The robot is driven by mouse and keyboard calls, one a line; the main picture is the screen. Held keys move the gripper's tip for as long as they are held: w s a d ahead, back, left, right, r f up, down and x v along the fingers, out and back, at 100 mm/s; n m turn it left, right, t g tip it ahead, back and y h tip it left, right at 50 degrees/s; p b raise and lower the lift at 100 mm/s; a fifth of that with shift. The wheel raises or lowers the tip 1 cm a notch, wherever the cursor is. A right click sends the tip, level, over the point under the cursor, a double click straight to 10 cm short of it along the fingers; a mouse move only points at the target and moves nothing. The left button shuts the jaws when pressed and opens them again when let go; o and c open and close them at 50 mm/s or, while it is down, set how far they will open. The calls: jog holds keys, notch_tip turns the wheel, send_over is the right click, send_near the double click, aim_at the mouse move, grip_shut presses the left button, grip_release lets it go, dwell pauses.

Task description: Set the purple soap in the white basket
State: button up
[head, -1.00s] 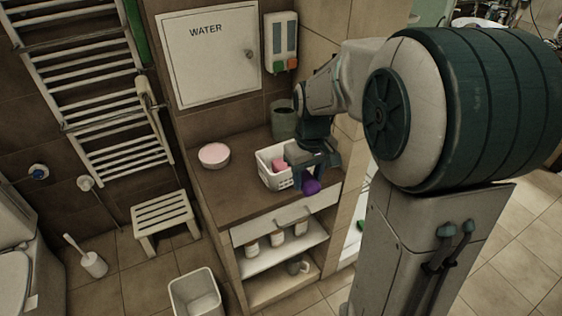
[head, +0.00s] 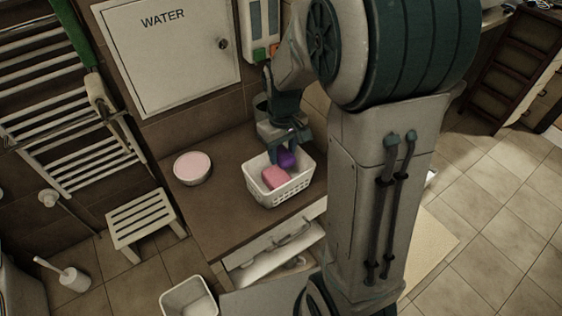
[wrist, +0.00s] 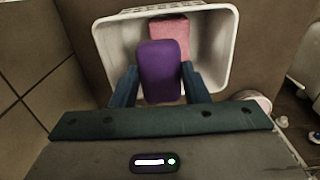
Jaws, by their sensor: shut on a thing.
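The purple soap (wrist: 160,72) is between the two fingers of my gripper (wrist: 156,84), which is shut on it. In the head view the purple soap (head: 287,159) shows at my gripper (head: 284,155), over the back part of the white basket (head: 284,192). In the wrist view the white basket (wrist: 228,52) lies below the soap, its rim around it on the far sides. A pink soap (head: 273,177) lies inside the basket, beside the purple one. How high the purple soap is above the basket floor is hard to tell.
The basket stands on a brown counter (head: 222,215). A round dish with a pink top (head: 192,168) stands to its left. A dark canister (head: 262,108) is behind my gripper, by the wall. The counter's front left is bare.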

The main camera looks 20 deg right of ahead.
send_over(283, 173)
notch_tip(283, 173, down, 5)
jog(key=shift+a+r, duration=0.1)
jog(key=shift+r, duration=0.1)
jog(key=shift+f+b, duration=0.35)
jog(key=shift+f, duration=0.25)
jog(key=o, duration=1)
jog(key=shift+r, duration=0.1)
